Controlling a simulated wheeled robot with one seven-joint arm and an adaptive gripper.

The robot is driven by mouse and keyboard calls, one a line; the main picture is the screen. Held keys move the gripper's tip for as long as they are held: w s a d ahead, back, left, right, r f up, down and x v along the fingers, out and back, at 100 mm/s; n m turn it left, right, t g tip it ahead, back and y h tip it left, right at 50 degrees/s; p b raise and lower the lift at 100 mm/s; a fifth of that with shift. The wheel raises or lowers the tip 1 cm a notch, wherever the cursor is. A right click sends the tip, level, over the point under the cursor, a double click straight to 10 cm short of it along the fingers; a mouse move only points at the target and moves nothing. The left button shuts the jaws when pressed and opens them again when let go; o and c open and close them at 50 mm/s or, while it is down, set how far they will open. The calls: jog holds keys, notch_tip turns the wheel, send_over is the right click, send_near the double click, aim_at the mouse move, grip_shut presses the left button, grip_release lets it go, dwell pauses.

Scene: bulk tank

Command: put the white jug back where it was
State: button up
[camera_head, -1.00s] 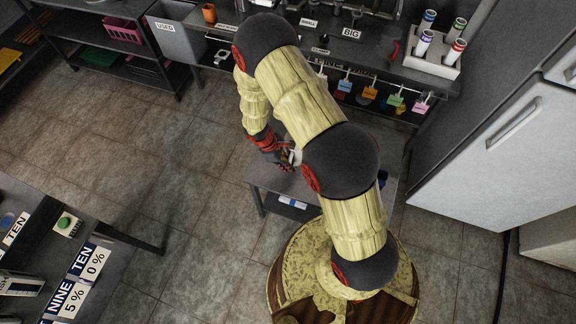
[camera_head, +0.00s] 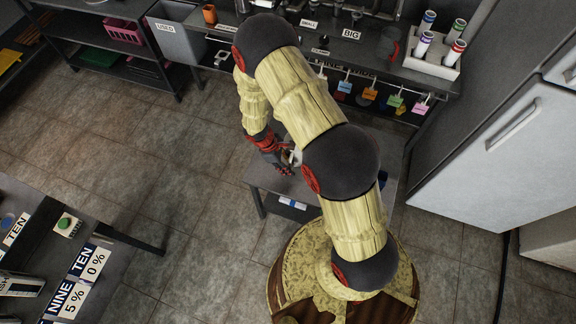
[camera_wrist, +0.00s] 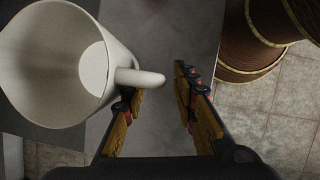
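The white jug (camera_wrist: 50,65) fills the left of the wrist view, its open mouth towards the camera and its inside showing white. Its handle (camera_wrist: 140,78) sticks out to the right, in front of the gap between my fingers and close to the left one. My gripper (camera_wrist: 158,95) is open, with a clear gap between its fingers. In the head view my gripper (camera_head: 282,166) is over the small grey table (camera_head: 262,180). Only a sliver of the jug (camera_head: 295,157) shows there, the rest hidden by my arm.
A white fridge (camera_head: 510,140) stands at right. A labelled table (camera_head: 70,245) is at lower left. Open floor lies between.

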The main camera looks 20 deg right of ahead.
jog(key=w+a+r+m+t+p, duration=0.1)
jog(key=w+a+r, duration=0.1)
jog(key=r, duration=1)
jog(key=w+a+r+m+p, duration=0.1)
jog(key=w+a+r+p, duration=0.1)
jog(key=r, duration=1)
jog(key=s+d+r+m+t+y, duration=0.15)
jog(key=s+r+m, duration=0.25)
jog(key=r, duration=1)
jog(key=s+a+r+m+t+y, duration=0.1)
jog(key=s+r+m+t, duration=0.4)
jog(key=s+r, duration=1)
jog(key=shift+s+a+r+y, duration=0.15)
jog(key=shift+s+y, duration=0.4)
jog(key=shift+y, duration=0.1)
jog(key=shift+f+b, duration=0.2)
jog(key=shift+b, duration=0.15)
